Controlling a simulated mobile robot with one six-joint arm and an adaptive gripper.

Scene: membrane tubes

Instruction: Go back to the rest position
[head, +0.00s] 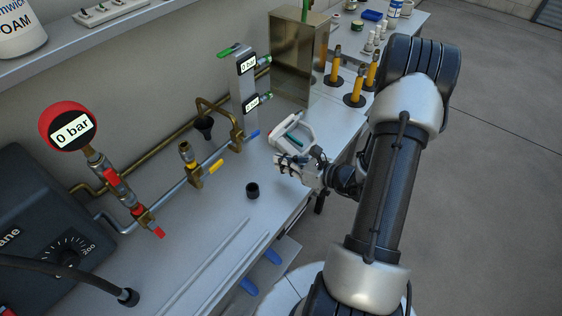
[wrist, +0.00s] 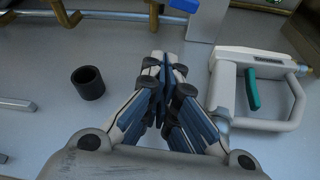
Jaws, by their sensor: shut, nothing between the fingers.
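My gripper (head: 284,160) is over the workbench, near its right edge in the head view. In the wrist view its fingers (wrist: 165,62) are together and hold nothing. My arm reaches in from the right in the head view. A white tool with a loop handle and a green trigger (head: 294,131) lies just beyond the gripper. In the wrist view this white tool (wrist: 225,88) is to the right of the fingers, apart from them. A short black cylinder, open at the top, (head: 252,190) stands on the bench; in the wrist view it (wrist: 88,83) is left of the fingers.
Pipes with valves and a red gauge reading 0 bar (head: 68,129) run along the wall side. A metal box (head: 296,60) and yellow-and-black tubes (head: 355,85) stand farther back. Long pale rods (head: 208,268) lie in front. Open floor (head: 490,180) is at right.

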